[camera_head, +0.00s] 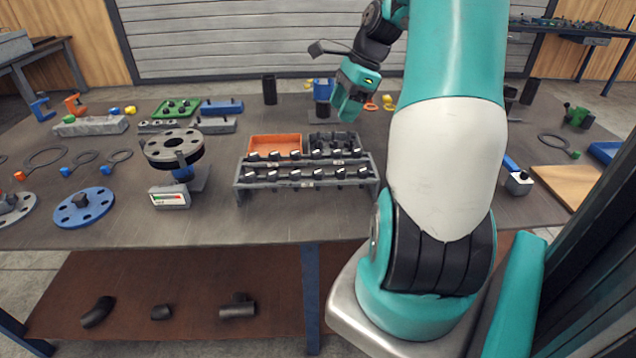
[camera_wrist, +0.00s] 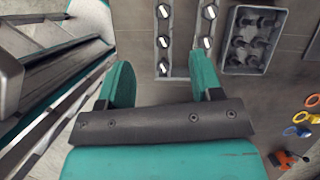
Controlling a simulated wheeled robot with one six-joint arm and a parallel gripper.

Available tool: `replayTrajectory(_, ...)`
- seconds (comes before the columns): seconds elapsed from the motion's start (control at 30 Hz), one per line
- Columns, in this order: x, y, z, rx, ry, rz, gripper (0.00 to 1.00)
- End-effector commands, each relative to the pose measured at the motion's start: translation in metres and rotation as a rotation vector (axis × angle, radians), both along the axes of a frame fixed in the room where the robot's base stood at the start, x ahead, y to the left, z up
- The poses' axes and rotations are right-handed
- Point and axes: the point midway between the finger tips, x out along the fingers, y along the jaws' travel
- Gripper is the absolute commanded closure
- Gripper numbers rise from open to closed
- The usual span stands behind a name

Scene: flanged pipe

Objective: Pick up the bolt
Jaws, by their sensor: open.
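Several dark bolts with pale ends stand in two rows on a grey rack (camera_head: 308,184) at the middle front of the table. One front-row bolt (camera_head: 296,173) is near the rack's middle. More dark pieces lie in a grey bin (camera_wrist: 225,62) beside the rack. My gripper (camera_head: 346,106) is open and raised above the table, behind the rack in the head view. In the wrist view, my gripper's fingers (camera_wrist: 163,76) are spread apart with nothing held. One bolt (camera_wrist: 163,42) appears beyond the gap between them. Which bolt the task means cannot be told.
An orange bin (camera_head: 274,146) sits behind the rack. A flanged pipe piece (camera_head: 174,146) stands to its left, with a blue flange (camera_head: 84,207) further left. A black cylinder (camera_head: 270,89) stands behind.

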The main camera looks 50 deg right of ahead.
Motion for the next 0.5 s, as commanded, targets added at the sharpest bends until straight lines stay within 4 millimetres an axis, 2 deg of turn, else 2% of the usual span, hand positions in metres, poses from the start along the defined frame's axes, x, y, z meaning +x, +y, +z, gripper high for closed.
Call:
replayTrajectory(0.03, -0.006, -0.009, -0.005, 0.012, 0.009, -0.051, 0.40)
replayTrajectory(0.13, -0.007, -0.014, -0.014, 0.025, 0.019, -0.095, 0.40)
replayTrajectory(0.5, 0.014, 0.009, -0.087, 0.027, 0.022, -0.095, 0.40)
